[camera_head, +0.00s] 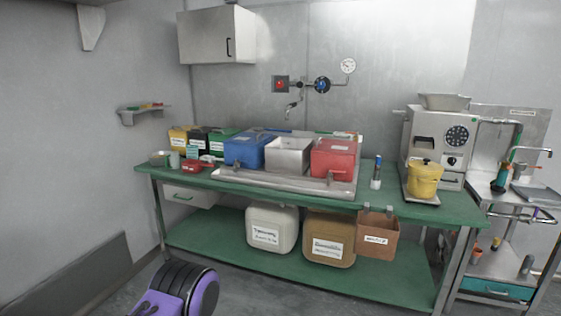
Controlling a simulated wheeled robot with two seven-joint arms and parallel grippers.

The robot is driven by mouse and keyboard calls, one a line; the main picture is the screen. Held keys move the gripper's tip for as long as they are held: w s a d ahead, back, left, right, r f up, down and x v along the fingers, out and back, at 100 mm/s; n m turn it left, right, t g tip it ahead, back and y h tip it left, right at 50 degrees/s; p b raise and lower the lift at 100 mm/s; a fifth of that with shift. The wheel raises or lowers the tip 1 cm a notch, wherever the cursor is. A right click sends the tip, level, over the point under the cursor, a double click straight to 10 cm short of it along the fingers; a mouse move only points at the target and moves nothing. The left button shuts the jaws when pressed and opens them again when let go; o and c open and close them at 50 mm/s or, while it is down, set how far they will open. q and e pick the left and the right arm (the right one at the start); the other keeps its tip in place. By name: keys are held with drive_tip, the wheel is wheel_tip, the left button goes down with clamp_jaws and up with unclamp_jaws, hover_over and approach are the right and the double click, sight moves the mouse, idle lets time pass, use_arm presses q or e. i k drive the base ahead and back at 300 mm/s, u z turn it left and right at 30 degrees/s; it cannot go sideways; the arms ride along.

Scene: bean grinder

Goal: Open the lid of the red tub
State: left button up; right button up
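The red tub (333,160) stands at the right end of the metal tray (272,182) on the green workbench. It is boxy and upright, with a white label on its front. A flat red lid (336,146) appears to cover its top, so its inside is hidden. The grey metal bin (289,155) stands close to its left, with the blue tub (250,150) farther left.
A blue-capped bottle (376,174), a yellow container (424,180) and a large grinder machine (436,140) stand right of the tub. Pipes and a tap (291,107) are on the wall behind. A brown bin (377,237) hangs from the workbench's front edge (450,214).

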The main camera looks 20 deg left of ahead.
sight(326, 146)
drive_tip(key=u, duration=0.95)
drive_tip(key=i, duration=0.65)
drive_tip(key=z, duration=0.5)
